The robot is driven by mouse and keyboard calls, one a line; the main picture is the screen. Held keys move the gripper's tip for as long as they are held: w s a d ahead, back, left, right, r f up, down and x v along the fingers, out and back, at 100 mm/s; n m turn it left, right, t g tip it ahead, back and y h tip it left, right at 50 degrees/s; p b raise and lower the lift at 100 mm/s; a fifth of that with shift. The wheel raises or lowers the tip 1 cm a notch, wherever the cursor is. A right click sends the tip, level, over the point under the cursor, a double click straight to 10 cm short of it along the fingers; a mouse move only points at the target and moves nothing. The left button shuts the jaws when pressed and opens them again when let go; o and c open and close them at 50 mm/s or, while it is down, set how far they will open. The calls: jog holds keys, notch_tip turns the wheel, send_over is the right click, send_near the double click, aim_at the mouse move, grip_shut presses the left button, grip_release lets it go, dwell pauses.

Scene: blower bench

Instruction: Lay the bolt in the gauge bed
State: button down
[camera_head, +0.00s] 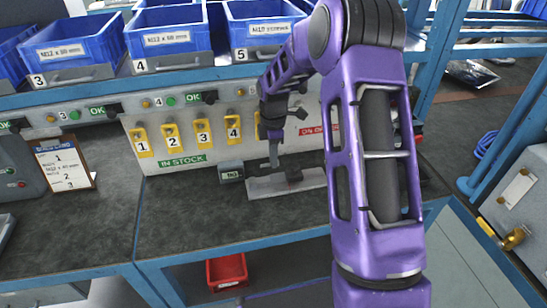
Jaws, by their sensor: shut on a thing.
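My gripper (273,158) points down over the bench, just above the left part of the gauge's flat grey metal base (262,187). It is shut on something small. I take this to be the bolt, but it is too small and too hidden by the fingers to make out. A small dark block on the base stands right of the fingertips. The gauge's small display box (231,172) sits at the left end. My own purple arm hides the right end of the base. I cannot tell whether the held thing touches the bed.
A panel with numbered yellow holders (171,136) stands close behind the gauge. Blue bins (167,40) line the shelf above. A clipboard card (64,165) stands at the left. The dark bench top (190,215) is clear left of the gauge. A red bin (227,272) is below.

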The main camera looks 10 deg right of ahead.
aim_at(273, 184)
jog(key=shift+f+b, duration=1.95)
jog(key=shift+f, duration=1.7)
jog(key=c, duration=0.8)
grip_release()
jog(key=shift+c, duration=0.2)
jog(key=shift+r, duration=0.1)
notch_tip(273, 184, up, 17)
jog(key=p, duration=0.2)
jog(key=shift+r, duration=0.15)
